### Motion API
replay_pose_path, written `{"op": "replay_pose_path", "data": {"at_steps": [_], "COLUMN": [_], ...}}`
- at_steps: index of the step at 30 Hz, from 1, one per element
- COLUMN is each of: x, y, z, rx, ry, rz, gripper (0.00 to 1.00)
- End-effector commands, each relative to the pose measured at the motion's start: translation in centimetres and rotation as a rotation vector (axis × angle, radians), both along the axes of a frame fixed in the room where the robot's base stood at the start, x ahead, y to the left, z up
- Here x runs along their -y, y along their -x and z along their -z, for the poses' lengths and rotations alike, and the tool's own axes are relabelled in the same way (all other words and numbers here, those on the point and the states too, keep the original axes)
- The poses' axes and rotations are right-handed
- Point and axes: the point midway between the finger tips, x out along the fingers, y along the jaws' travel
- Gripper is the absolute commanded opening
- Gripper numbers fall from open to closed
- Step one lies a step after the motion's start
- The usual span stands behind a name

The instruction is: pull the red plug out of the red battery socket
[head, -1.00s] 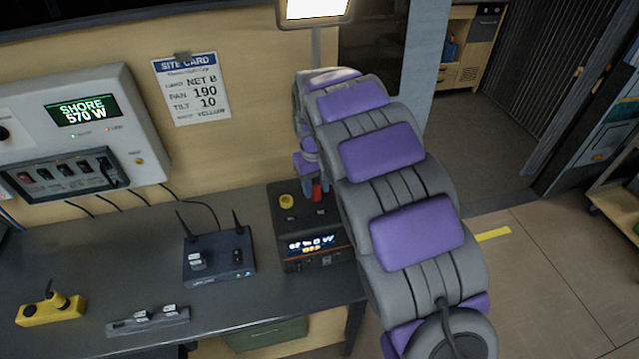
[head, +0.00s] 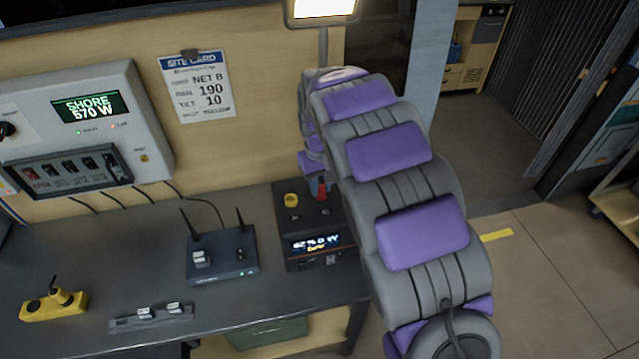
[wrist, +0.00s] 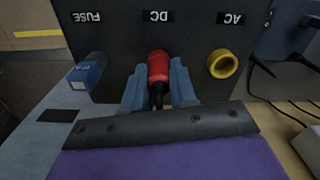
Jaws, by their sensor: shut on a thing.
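The red plug (wrist: 158,68) is between the two blue fingers of my gripper (wrist: 158,80) in the wrist view, with its dark cable end toward the palm. My gripper is shut on it. The plug is at the DC label of the black battery box (wrist: 115,40); its far end hides the red socket, and I cannot tell how deep it sits. In the head view the red plug (head: 321,188) stands upright over the top of the battery box (head: 310,225), beside my arm.
A yellow AC socket (wrist: 222,63) and a blue plug (wrist: 85,75) flank the red plug. Left of the box stands a router (head: 222,257) with antennas. A yellow block (head: 54,303) and grey strip (head: 150,317) lie further left. A wall panel (head: 85,130) hangs behind.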

Motion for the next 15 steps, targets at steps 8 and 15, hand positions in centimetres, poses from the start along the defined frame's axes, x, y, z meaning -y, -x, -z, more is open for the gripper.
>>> {"op": "replay_pose_path", "data": {"at_steps": [8, 15], "x": [0.0, 0.0], "y": [0.0, 0.0], "z": [-0.6, -1.1], "rx": [0.001, 0.001], "ry": [0.000, 0.000], "rz": [0.000, 0.000], "gripper": [0.00, 0.00]}}
